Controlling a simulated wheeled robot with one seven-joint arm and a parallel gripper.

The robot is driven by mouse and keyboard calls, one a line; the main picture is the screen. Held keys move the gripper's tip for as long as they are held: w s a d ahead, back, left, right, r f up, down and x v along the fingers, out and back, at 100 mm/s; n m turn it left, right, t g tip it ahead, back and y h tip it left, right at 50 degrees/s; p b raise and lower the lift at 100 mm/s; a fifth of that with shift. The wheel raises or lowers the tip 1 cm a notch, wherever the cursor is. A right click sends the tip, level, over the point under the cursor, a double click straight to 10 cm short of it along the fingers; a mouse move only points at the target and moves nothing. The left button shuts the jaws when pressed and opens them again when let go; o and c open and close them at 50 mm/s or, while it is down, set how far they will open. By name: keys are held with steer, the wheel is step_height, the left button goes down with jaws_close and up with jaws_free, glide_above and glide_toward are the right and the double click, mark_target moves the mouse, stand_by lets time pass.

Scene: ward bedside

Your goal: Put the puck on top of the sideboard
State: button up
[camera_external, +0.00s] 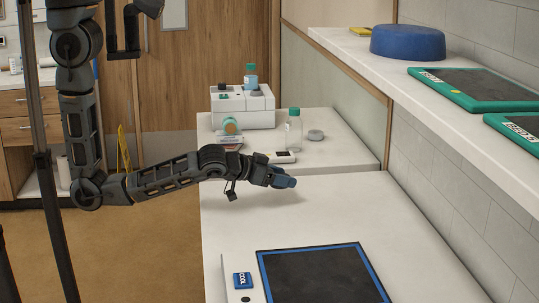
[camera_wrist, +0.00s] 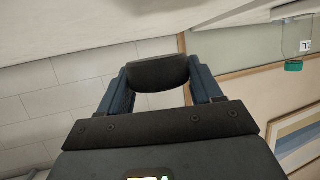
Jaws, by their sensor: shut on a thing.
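My gripper (camera_external: 283,180) is above the near white-topped unit, which I take to be the sideboard (camera_external: 230,215), close to its far end. In the wrist view my gripper (camera_wrist: 158,80) has its two blue-grey fingers shut on a dark, round-edged piece, the puck (camera_wrist: 158,72). The puck is hard to make out in the external view, hidden by the fingers. A faint shadow lies on the white top below the gripper, which looks apart from the surface.
Behind are a clear bottle (camera_external: 294,132), a grey disc (camera_external: 315,135) and a white device (camera_external: 242,108). A shelf (camera_external: 440,98) overhangs at right. The sideboard's middle is clear.

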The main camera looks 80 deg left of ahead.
steer(key=shift+w+a+f, duration=0.15)
steer(key=shift+w+a, duration=0.2)
steer(key=shift+a, duration=0.05)
steer(key=d+m+h+b, duration=0.1)
steer(key=d, duration=0.3)
steer(key=w+d+r+m+h, duration=0.1)
steer(key=d, duration=0.4)
steer(key=w+d+r+m+h+b, duration=0.1)
steer(key=d+h, duration=0.1)
steer(key=d, duration=0.3)
steer(key=shift+t+b, duration=0.3)
steer(key=shift+t, duration=0.1)
steer(key=s+d+r+m+g+h+b, duration=0.25)
steer(key=s+d+m+h, duration=0.2)
steer(key=d, duration=0.65)
steer(key=s+d+r+m+g+h+b, duration=0.1)
steer(key=s+d+r+m+h, duration=0.3)
steer(key=d, duration=0.6)
steer(key=s+d+r+m+g+h+b, duration=0.25)
steer(key=s+d, duration=0.25)
steer(key=d, duration=0.6)
steer(key=p, duration=0.2)
glide_above(303, 272)
steer(key=shift+m, duration=0.3)
step_height(303, 272, down, 8)
steer(key=shift+r, duration=0.2)
steer(key=shift+a+f, duration=0.1)
steer(key=shift+f, duration=1.95)
steer(key=shift+f, duration=0.1)
